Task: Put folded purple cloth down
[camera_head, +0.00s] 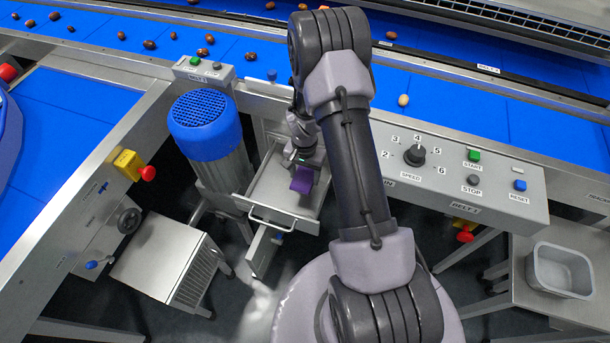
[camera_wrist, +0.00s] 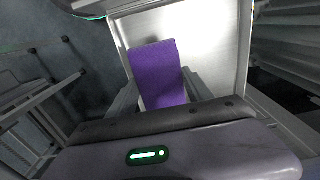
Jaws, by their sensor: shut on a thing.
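The folded purple cloth (camera_head: 302,179) is in my gripper (camera_head: 303,170), over the open drawer (camera_head: 262,197) below the conveyor in the head view. In the wrist view the purple cloth (camera_wrist: 158,72) sticks out flat between the two fingers of my gripper (camera_wrist: 160,98), which are shut on it. The bright metal floor of the drawer (camera_wrist: 210,50) lies behind the cloth. I cannot tell whether the cloth touches the drawer floor. My own arm hides part of the drawer's right side in the head view.
A blue-topped motor (camera_head: 205,122) stands close left of the drawer. A second drawer (camera_head: 262,250) is open below. The control panel (camera_head: 460,175) is to the right. Dates (camera_head: 203,52) lie on the blue belt. A grey bin (camera_head: 560,270) sits at the far right.

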